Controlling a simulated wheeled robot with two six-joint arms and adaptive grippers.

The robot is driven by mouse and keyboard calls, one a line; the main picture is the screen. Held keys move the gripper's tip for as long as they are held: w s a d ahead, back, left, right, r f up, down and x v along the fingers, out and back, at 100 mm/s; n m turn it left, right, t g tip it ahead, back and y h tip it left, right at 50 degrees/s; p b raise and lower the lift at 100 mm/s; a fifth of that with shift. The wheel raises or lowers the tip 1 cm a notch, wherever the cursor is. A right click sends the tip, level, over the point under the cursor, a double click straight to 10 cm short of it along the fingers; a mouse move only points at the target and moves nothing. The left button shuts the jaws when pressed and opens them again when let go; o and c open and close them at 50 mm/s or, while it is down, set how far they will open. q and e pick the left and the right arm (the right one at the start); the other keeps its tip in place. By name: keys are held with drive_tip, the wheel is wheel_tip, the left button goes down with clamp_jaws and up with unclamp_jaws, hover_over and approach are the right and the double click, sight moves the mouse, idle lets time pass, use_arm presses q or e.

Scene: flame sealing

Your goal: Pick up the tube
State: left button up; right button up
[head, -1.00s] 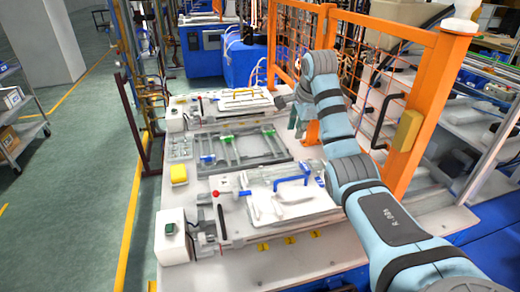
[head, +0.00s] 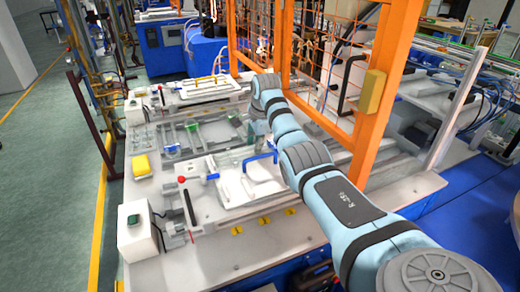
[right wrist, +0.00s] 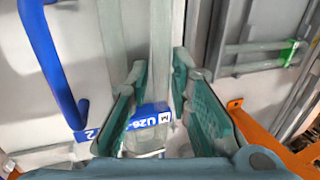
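A clear, glassy piece (right wrist: 150,140) that looks like the tube shows in the right wrist view, by a blue label (right wrist: 151,114). Its full outline is hard to make out. My right gripper (right wrist: 158,68) has its green fingers apart, one on each side of the label and clear piece; I see no contact. In the head view the right gripper (head: 257,132) points down just behind the blue handle (head: 262,157) of the front fixture (head: 235,195). The handle also shows left of the fingers in the wrist view (right wrist: 55,65). My left gripper is not in view.
A second fixture (head: 190,98) lies further back. The orange fence (head: 383,85) rises close to my right arm. The table's front strip is mostly clear.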

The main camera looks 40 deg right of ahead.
clamp_jaws()
